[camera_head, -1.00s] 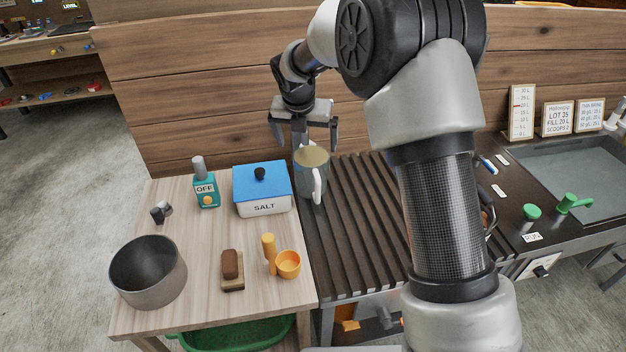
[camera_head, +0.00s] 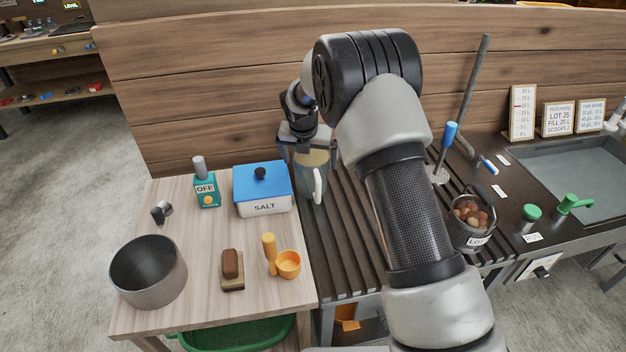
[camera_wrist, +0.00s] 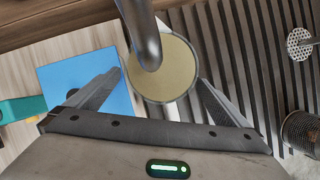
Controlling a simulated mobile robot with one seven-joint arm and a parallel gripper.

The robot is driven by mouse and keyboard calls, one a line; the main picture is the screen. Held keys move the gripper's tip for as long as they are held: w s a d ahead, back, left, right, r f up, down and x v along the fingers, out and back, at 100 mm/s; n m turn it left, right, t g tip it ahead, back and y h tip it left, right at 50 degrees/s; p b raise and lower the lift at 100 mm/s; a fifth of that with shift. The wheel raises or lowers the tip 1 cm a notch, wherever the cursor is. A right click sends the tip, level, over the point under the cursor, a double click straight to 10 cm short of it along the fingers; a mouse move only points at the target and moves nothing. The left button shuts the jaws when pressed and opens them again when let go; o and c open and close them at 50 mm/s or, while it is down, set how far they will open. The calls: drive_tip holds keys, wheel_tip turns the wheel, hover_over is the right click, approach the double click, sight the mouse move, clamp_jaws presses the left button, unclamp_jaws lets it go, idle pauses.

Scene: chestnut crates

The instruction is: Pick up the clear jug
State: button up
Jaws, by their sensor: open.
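The clear jug (camera_head: 311,184) stands upright on the dark slatted rack, just right of the salt box. It has a pale handle on its right and a beige top or contents. In the wrist view the jug (camera_wrist: 176,78) lies between and beyond my finger tips, with its round beige top facing the camera. My gripper (camera_head: 308,150) is open at the jug, its fingers spread to either side. In the wrist view my gripper (camera_wrist: 160,88) shows both fingers apart. Whether the fingers touch the jug I cannot tell.
A salt box (camera_head: 263,205) with a blue lid stands close left of the jug. A teal bottle (camera_head: 206,190), a grey pot (camera_head: 148,272), a brush (camera_head: 231,268) and an orange scoop (camera_head: 288,264) are on the wooden table. A bucket of chestnuts (camera_head: 471,232) stands right on the slatted rack (camera_head: 345,265).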

drive_tip(key=c, duration=2)
drive_tip(key=shift+w+r, duration=0.15)
drive_tip(key=shift+r, duration=0.05)
drive_tip(key=shift+c, duration=0.6)
drive_tip(key=shift+a+r, duration=0.1)
drive_tip(key=shift+r, duration=0.05)
